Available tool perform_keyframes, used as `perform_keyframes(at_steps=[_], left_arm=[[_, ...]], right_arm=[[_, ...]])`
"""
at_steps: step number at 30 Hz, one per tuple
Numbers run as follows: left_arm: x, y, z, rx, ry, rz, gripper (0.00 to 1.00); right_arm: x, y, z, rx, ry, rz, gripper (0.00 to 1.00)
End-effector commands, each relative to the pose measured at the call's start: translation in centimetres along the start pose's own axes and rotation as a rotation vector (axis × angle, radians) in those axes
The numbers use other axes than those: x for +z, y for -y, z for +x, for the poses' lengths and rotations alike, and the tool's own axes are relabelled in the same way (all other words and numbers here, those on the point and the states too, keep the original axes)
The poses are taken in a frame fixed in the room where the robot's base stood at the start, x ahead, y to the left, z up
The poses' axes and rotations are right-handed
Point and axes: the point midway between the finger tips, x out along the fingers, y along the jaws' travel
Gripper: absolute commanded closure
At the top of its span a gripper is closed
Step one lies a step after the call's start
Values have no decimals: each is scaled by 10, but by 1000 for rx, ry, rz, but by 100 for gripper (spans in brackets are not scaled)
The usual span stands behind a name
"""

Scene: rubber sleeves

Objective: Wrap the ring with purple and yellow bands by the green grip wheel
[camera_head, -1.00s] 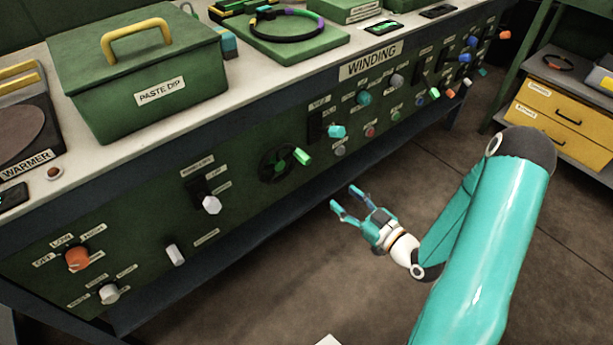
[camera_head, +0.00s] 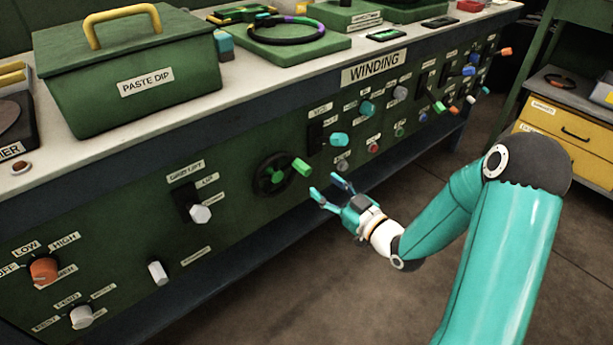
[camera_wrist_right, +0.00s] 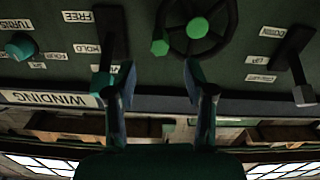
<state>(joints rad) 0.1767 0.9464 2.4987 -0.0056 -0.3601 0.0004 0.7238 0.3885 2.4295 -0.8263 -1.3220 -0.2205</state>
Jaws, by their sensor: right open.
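The ring (camera_head: 286,30) with purple, yellow and green bands on black lies on a green block on the bench top. The green grip wheel is a dark handwheel (camera_head: 262,187) with a green hub and a green grip (camera_head: 301,167) on the front panel under the bench top. In the right wrist view the wheel (camera_wrist_right: 227,22) shows with its green grip (camera_wrist_right: 160,47) at the top, beyond my fingers. My right gripper (camera_head: 330,190) is open and empty, just in front of and slightly below right of the wheel, apart from it. My left gripper is out of view.
A green PASTE DIP box (camera_head: 130,70) with a yellow handle stands on the bench. Several levers and knobs stick out of the panel, including a teal-capped lever (camera_head: 339,139) right of the wheel and a white-capped lever (camera_head: 200,213) left of it. Yellow drawers (camera_head: 556,122) stand at right.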

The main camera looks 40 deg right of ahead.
Motion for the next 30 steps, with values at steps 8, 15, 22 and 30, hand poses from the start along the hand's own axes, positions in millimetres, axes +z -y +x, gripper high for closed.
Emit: perform_keyframes(at_steps=[8, 15, 22, 30], left_arm=[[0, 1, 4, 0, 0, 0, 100], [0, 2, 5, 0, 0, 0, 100], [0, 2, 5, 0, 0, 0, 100], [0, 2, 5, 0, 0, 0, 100]], right_arm=[[0, 1, 56, -3, -2, -1, 46], [0, 1, 78, -2, 1, -1, 46], [0, 0, 81, -1, 1, -1, 46], [0, 1, 81, -2, 1, -1, 75]])
